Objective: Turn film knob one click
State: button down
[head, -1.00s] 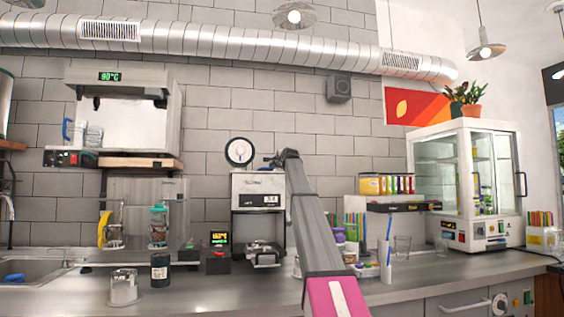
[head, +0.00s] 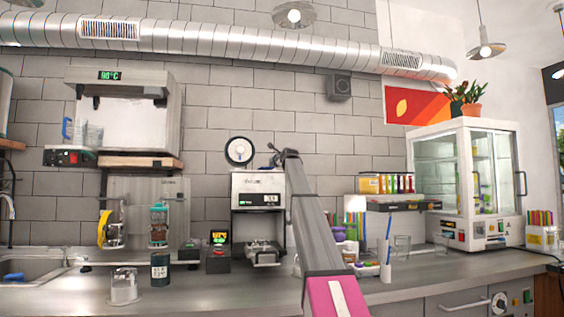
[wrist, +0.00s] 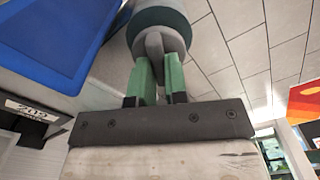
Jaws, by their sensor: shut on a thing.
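The cup sealer (head: 258,192) is a white and dark machine at the middle of the counter, with a small dark panel on its front. In the wrist view, my gripper (wrist: 159,62) has its two green fingers closed on the raised grey grip of the film knob (wrist: 154,44). A dark teal round body lies behind the grip. In the head view, my arm reaches up to the sealer's top right corner. The knob is too small there to make out clearly.
A small lit display (head: 219,238) stands left of the sealer. A dark cup (head: 160,270) and a clear cup (head: 124,286) stand on the counter (head: 205,292) further left. Pens, small jars and glasses crowd the counter to the right.

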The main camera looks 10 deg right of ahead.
jog(key=shift+f+m, duration=0.1)
jog(key=shift+m, duration=0.2)
jog(key=c, duration=1.1)
grip_release()
jog(key=shift+c, duration=0.2)
jog(key=shift+s, duration=0.15)
jog(key=s, duration=1)
jog(key=shift+s, duration=0.3)
